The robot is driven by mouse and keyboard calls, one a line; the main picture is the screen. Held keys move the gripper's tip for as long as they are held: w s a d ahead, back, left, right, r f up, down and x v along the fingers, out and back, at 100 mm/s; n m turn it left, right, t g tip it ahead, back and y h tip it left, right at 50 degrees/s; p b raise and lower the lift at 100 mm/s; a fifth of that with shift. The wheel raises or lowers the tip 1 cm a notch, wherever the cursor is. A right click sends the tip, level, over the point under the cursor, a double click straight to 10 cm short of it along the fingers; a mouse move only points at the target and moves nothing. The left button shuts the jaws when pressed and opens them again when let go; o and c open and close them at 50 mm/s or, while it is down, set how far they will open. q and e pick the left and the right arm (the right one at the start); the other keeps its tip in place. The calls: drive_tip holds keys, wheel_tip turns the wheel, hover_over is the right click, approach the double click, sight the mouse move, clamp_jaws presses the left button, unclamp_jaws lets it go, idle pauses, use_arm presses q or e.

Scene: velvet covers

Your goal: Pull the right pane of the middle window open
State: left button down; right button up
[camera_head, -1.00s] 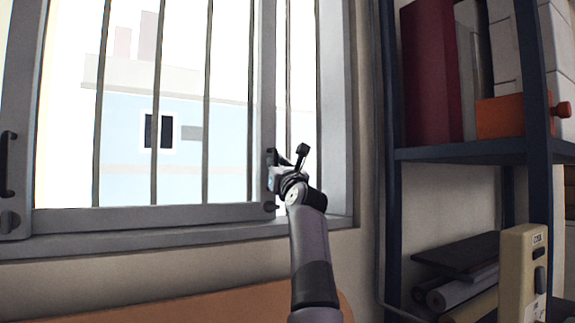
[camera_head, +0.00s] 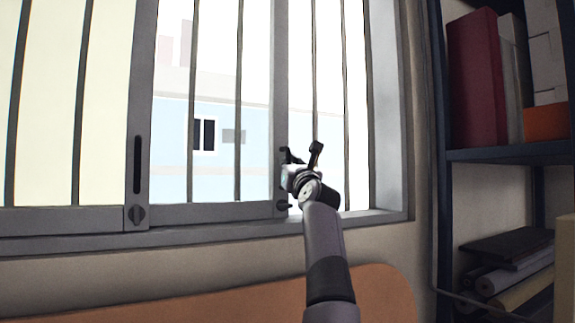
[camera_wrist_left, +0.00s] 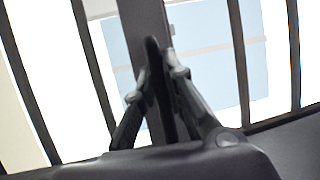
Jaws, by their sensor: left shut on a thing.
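The right pane (camera_head: 215,215) of the window has a grey frame and dark vertical bars behind it. It stands partly open, with a gap between its right stile and the window jamb (camera_head: 390,110). My left gripper (camera_head: 298,160) is at that right stile. In the left wrist view its fingers (camera_wrist_left: 158,90) are closed around a dark upright handle (camera_wrist_left: 153,55) on the stile (camera_wrist_left: 135,30). The handle is mostly hidden by the gripper in the head view. My right gripper is not in view.
The left pane's stile (camera_head: 140,80) carries a black handle (camera_head: 137,165) and a knob. A sill (camera_head: 220,232) runs below. An orange-brown rounded surface (camera_head: 370,290) lies beneath. A dark shelf (camera_head: 490,153) with books stands at the right.

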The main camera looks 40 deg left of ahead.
use_arm(q)
drive_tip(key=shift+s+r, duration=0.1)
drive_tip(key=shift+r, duration=0.05)
drive_tip(key=c, duration=1.7)
unclamp_jaws()
drive_tip(key=shift+s+a, duration=0.1)
drive_tip(key=shift+o, duration=0.2)
drive_tip(key=v, duration=1.2)
